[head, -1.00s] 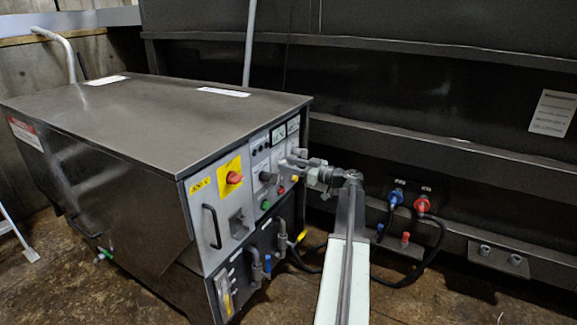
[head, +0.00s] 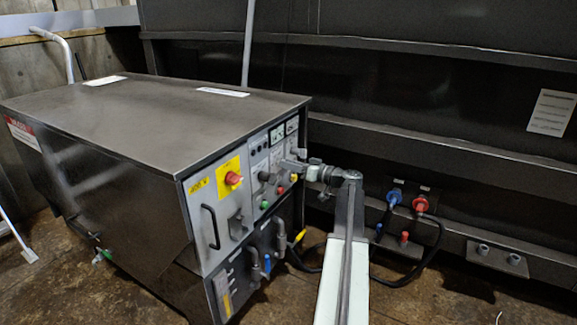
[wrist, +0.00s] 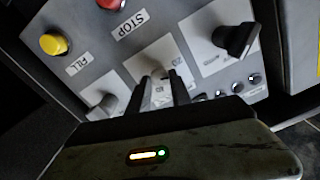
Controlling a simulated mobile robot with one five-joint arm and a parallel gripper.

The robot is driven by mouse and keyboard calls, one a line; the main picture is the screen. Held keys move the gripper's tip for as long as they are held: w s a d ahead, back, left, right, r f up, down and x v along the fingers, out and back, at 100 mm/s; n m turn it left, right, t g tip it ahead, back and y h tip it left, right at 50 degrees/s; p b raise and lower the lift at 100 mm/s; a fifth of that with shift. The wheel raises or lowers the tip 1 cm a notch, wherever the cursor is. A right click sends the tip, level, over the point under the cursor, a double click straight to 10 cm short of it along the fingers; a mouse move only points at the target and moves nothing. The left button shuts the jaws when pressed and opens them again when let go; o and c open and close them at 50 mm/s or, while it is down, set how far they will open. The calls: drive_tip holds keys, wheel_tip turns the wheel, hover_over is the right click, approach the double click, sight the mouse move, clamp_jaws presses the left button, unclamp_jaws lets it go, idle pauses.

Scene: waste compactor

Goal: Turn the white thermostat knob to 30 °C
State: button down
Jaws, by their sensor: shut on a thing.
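The white thermostat knob (wrist: 159,91) shows in the wrist view on a pale plate of the grey control panel. My gripper (wrist: 160,86) is shut on it, with one dark finger on each side. The fingers and the gripper body hide most of the knob and part of its scale, so its setting cannot be read. A small printed mark shows on the plate just beyond the fingers. In the head view my gripper (head: 289,163) reaches the panel's upper right part from the right; the knob cannot be made out there.
The head view shows a red switch (head: 233,178) on yellow. Blue (head: 394,198) and red (head: 420,203) connectors with cables sit at right.

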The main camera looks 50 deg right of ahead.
drive_tip(key=shift+d+m, duration=0.1)
drive_tip(key=shift+m, duration=3.9)
drive_tip(key=c, duration=1.2)
unclamp_jaws()
drive_tip(key=v, duration=0.7)
drive_tip(key=shift+s+d, duration=0.1)
drive_tip(key=shift+s, duration=0.3)
drive_tip(key=shift+f, duration=0.1)
